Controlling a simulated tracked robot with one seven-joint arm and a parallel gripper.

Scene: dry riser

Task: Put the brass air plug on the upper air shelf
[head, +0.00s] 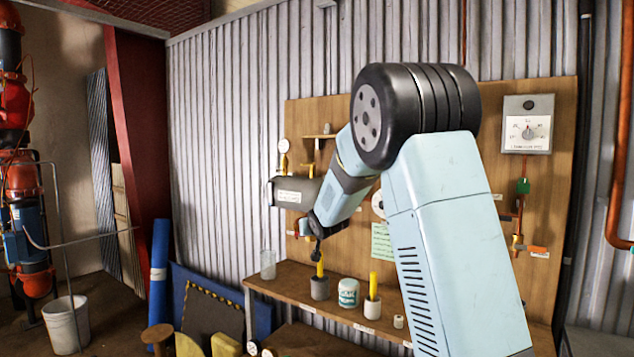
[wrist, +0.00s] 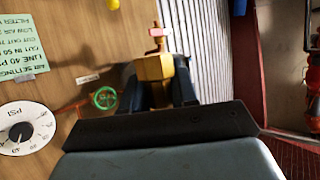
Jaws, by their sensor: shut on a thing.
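In the wrist view my gripper (wrist: 157,88) has its two dark fingers on either side of a brass block, the brass air plug (wrist: 154,70), and is shut on it. A small red piece shows just beyond the plug; I cannot tell whether it belongs to it. In the head view my arm reaches left in front of the wooden board, and the plug cannot be made out there. A small wooden shelf (head: 320,136), apparently the upper air shelf, sticks out high on the board, above my wrist. A small item stands on it.
A round PSI gauge (wrist: 25,128) and a green wheel (wrist: 105,98) are near my fingers. A brass-mounted gauge (head: 283,150) is left of the small shelf.

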